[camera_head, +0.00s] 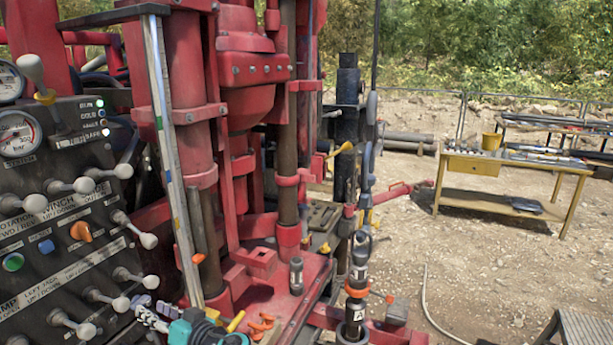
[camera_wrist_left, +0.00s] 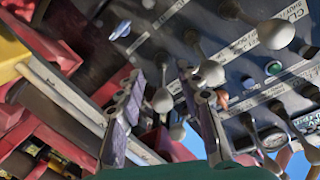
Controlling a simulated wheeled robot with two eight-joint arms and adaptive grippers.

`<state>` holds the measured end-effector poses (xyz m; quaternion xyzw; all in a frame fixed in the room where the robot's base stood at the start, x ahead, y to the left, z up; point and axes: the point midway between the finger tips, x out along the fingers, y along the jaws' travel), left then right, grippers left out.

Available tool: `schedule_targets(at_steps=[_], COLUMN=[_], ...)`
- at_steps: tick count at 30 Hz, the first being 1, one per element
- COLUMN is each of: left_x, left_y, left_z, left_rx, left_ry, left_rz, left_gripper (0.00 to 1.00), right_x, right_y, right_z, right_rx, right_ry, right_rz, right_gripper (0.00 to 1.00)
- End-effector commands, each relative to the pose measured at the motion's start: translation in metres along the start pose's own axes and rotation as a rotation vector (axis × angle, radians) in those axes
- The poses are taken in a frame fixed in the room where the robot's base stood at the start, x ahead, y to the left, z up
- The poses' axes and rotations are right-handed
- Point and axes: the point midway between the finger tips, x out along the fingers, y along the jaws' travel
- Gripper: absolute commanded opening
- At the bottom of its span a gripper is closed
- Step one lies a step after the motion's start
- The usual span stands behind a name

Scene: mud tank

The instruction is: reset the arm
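My left gripper (camera_head: 148,312) is low in the head view, in front of the lower part of the control panel (camera_head: 60,220). Its grey fingers point left toward the panel's levers, and its teal body is behind them. In the left wrist view the two fingers (camera_wrist_left: 165,112) stand apart with a gap between them. A white lever knob (camera_wrist_left: 163,100) shows in this gap, beyond the fingers; I cannot tell whether they touch it. Nothing is visibly held. My right gripper is in neither view.
The red drill rig (camera_head: 240,150) fills the middle. A dark tool with an orange ring (camera_head: 357,285) stands upright at its front. Several levers crowd the panel. A yellow table (camera_head: 470,170) stands on open gravel at right, and a grey grated step (camera_head: 590,330) is at lower right.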

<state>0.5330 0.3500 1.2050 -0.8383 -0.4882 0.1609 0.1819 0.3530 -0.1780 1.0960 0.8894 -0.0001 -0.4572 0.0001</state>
Motion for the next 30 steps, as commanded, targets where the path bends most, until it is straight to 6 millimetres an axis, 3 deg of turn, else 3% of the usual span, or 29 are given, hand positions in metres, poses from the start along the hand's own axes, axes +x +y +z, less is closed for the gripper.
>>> schedule_targets(at_steps=[1,5,9,15,21,30], left_x=[-0.005,-0.032,-0.081,-0.162,-0.211,-0.221], left_y=[-0.004,-0.006,-0.002,0.009,0.015,0.017], left_z=[0.022,0.077,0.130,0.181,0.197,0.197], left_rx=[0.032,0.114,0.166,0.171,0.140,0.130], left_ry=[-0.079,-0.273,-0.422,-0.515,-0.515,-0.510], left_rz=[0.059,0.260,0.512,0.864,1.063,1.104], left_gripper=[0.36,0.36,0.36,0.36,0.36,0.36], right_x=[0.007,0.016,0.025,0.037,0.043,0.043], right_y=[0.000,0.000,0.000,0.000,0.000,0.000], right_z=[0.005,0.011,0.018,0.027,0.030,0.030], right_rx=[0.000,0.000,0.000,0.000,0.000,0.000], right_ry=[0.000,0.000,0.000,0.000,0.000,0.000], right_rz=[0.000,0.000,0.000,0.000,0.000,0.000], right_gripper=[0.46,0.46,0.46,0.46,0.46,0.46])
